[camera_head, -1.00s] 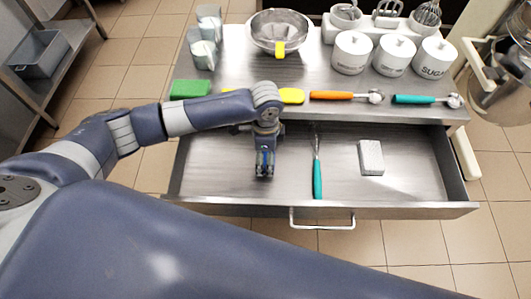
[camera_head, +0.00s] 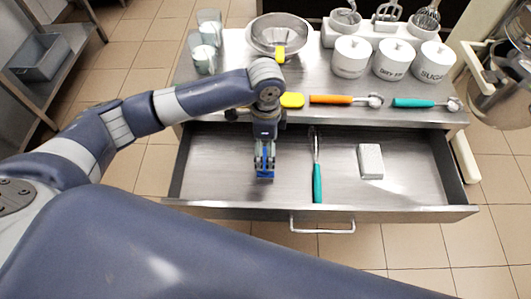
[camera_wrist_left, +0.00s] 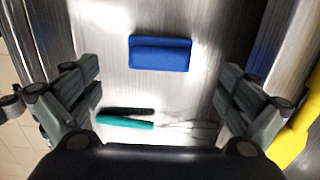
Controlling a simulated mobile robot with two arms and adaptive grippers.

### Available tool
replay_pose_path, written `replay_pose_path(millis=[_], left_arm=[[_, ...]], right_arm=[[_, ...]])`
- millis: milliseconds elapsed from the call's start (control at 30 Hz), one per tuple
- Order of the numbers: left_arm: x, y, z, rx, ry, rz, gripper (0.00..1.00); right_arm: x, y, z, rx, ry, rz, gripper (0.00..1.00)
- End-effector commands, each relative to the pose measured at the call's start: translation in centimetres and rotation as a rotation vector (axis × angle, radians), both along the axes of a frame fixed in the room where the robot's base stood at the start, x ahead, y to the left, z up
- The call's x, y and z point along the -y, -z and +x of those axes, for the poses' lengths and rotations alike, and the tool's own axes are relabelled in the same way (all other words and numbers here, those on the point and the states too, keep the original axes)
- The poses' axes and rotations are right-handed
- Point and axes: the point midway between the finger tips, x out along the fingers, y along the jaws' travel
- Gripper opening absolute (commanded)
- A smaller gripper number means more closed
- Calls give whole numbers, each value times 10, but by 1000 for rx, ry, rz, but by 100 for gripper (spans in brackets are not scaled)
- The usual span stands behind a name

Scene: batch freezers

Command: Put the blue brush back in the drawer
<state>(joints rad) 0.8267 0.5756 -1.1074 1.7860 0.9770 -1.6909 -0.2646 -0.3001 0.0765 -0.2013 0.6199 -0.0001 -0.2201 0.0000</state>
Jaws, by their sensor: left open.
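The blue brush (camera_wrist_left: 160,53) lies in the open drawer (camera_head: 220,205) on its metal floor, as the left wrist view shows. In the head view the brush (camera_head: 265,175) shows only in part, under my left gripper (camera_head: 265,166). My left gripper also shows in the left wrist view (camera_wrist_left: 158,95), with its fingers spread wide and nothing between them. The brush is apart from both fingers in that view. My right gripper is not in view.
A teal-handled tool (camera_head: 317,182) and a pale block (camera_head: 370,160) lie in the drawer. On the counter stand a metal bowl (camera_head: 281,36), glasses (camera_head: 203,52), white canisters (camera_head: 394,60), an orange-handled tool (camera_head: 331,99) and another teal-handled tool (camera_head: 413,102).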

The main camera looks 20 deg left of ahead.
Motion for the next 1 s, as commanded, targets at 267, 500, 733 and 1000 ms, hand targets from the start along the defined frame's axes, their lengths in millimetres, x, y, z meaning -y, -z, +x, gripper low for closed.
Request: replay_pose_path(millis=[267,500,733,1000], left_arm=[[0,-43,0,0,0,-1,99],[0,-50,0,-1,0,0,99],[0,-50,0,-1,0,0,99],[0,-49,0,-2,0,-1,99]], right_arm=[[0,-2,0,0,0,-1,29],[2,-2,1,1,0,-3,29],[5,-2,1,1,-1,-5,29],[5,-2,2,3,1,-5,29]])
